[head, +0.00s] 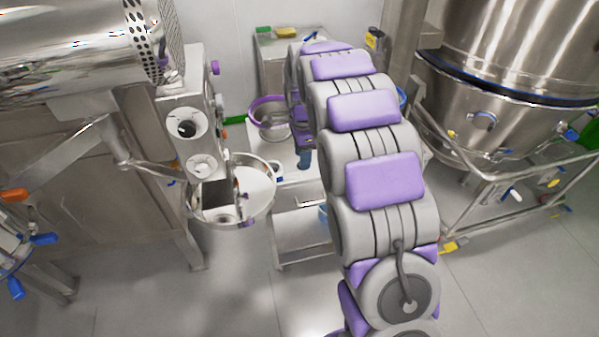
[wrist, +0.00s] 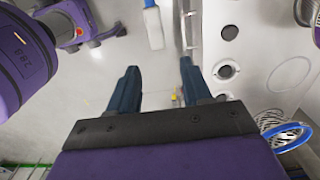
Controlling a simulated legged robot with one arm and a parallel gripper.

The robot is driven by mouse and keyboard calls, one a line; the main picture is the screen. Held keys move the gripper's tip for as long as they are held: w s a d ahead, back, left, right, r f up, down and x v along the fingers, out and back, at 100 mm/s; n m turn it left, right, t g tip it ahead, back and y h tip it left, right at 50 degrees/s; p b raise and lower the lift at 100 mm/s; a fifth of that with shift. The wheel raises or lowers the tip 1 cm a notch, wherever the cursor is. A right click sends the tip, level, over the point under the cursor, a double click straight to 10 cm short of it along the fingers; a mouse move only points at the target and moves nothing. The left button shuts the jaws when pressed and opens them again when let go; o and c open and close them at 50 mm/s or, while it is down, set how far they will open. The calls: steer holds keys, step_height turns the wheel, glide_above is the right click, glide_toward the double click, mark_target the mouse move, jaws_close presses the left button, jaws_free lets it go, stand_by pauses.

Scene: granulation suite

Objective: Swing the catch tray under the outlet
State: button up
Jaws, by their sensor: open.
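A round, shallow steel tray (head: 258,190), which looks like the catch tray, hangs at the left machine in the head view. How far the tray lies under the outlet opening is hard to tell. My gripper (wrist: 158,66) is open in the wrist view, with two dark blue fingers apart and nothing between them but floor. In the head view my arm reaches away to the back, and its end is mostly hidden behind its own links, right of and beyond the tray.
A steel cart (head: 300,194) stands behind the tray, with a purple-rimmed bowl (head: 270,118) on it. A large steel vessel (head: 480,100) on a tubular frame stands at the right. In the wrist view a blue-rimmed mesh basket (wrist: 288,134) is at lower right. Front floor is clear.

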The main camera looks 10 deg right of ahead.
mark_target(295, 174)
steer(key=a+f, duration=0.1)
steer(key=f, duration=0.1)
steer(key=a+f, duration=0.1)
steer(key=f, duration=0.1)
steer(key=a+f+b, duration=0.1)
steer(key=f, duration=0.1)
steer(key=shift+a, duration=0.4)
steer(key=d, duration=0.2)
steer(key=shift+d+f, duration=0.1)
steer(key=shift+d, duration=0.55)
steer(key=shift+c, duration=1.2)
steer(key=shift+a, duration=1.25)
steer(key=c, duration=0.5)
jaws_close()
steer(key=shift+d, duration=0.4)
